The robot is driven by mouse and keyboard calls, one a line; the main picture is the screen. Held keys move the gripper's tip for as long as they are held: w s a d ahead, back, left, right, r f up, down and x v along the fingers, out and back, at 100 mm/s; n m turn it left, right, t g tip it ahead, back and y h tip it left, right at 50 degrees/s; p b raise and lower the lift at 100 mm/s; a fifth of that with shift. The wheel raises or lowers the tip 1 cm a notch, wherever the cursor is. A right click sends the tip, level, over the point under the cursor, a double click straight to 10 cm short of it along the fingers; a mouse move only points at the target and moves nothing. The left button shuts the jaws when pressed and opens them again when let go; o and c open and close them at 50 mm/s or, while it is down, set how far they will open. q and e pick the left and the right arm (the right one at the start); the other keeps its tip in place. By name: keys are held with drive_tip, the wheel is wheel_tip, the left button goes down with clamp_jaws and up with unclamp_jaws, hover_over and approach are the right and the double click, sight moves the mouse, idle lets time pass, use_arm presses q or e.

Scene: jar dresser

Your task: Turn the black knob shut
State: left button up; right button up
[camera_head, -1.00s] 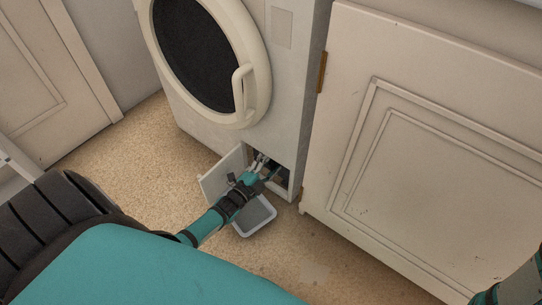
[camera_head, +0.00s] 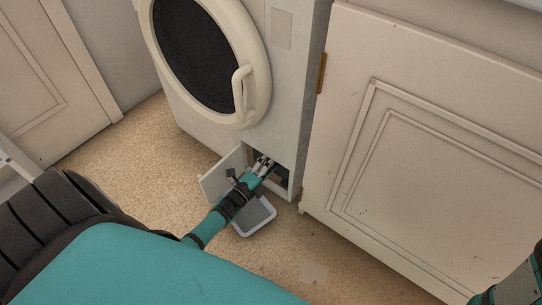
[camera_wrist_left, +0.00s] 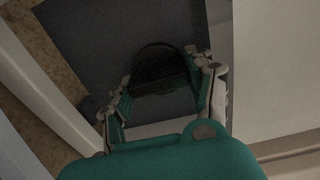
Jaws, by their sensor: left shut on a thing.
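The black knob (camera_wrist_left: 158,68) is a dark round shape in the left wrist view, inside the small open compartment low on the white washing machine (camera_head: 291,120). My left gripper (camera_head: 264,163) reaches into this compartment. In the left wrist view its two fingers (camera_wrist_left: 160,88) lie on either side of the knob, shut on it. In the head view the gripper and the dark compartment hide the knob. I cannot tell the knob's turn angle. My right gripper is out of view; only part of my right arm shows at the lower right.
The compartment's small flap (camera_head: 222,176) stands open to the left of my gripper. A shallow grey tray (camera_head: 257,217) with a pale rim sits on the floor below my left wrist. A cream cupboard (camera_head: 430,130) stands close on the right. The floor (camera_head: 150,150) on the left is clear.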

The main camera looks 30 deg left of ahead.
use_arm(q)
drive_tip(key=shift+d, duration=0.1)
drive_tip(key=o, duration=1.1)
drive_tip(key=shift+o, duration=0.2)
drive_tip(key=shift+s, duration=0.1)
drive_tip(key=s+a, duration=0.1)
drive_tip(key=s, duration=1)
drive_tip(key=shift+s, duration=0.35)
